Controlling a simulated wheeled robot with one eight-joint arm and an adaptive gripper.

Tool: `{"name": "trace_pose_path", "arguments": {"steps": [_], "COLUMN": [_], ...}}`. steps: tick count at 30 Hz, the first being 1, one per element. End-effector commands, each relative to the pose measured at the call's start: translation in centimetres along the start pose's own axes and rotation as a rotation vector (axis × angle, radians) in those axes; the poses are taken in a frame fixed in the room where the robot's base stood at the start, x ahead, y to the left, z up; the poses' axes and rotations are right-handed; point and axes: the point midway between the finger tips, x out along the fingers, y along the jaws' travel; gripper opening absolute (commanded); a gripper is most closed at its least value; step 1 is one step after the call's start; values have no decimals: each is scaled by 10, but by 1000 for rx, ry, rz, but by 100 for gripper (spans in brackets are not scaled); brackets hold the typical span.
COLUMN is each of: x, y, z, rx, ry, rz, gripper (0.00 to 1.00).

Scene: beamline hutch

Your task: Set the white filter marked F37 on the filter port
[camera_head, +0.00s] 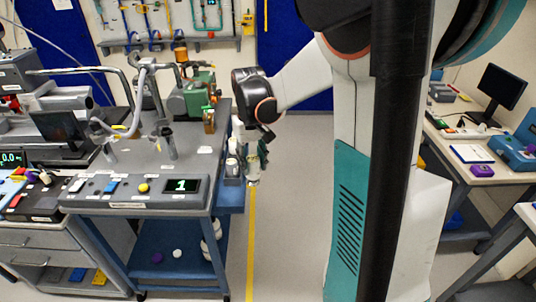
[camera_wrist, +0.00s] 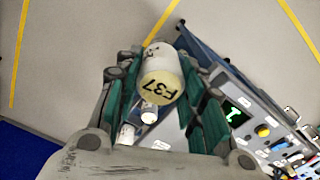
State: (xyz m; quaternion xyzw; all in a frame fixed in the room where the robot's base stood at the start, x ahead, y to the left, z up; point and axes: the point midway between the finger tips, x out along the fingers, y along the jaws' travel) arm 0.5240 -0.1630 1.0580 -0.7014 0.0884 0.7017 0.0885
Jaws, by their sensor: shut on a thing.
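The white filter marked F37 (camera_wrist: 161,78) is a cylinder with black lettering on its pale yellow end, which faces the wrist camera. My gripper (camera_wrist: 163,90) is shut on it, with green-padded fingers on both sides. In the head view my gripper (camera_head: 252,168) points down just off the right edge of the grey cart (camera_head: 140,170), with the white filter (camera_head: 252,182) at its tips above the floor. I cannot pick out the filter port for certain in either view.
Other white cylinders (camera_wrist: 127,133) stand below the held filter, in a holder (camera_head: 233,181) at the cart's right edge. A control panel (camera_head: 135,192) with a display reading 1 fronts the cart. Posts and a green device (camera_head: 198,95) stand on top. Floor right of the cart is clear.

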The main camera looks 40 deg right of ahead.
Motion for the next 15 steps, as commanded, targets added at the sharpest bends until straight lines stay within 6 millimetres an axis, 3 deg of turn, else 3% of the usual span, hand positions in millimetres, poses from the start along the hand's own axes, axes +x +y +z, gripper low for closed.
{"name": "trace_pose_path", "arguments": {"steps": [8, 15], "x": [24, 51], "y": [-63, -133], "z": [-4, 3], "rx": [-96, -202], "ry": [0, 0], "rz": [0, 0], "gripper": [8, 8]}}
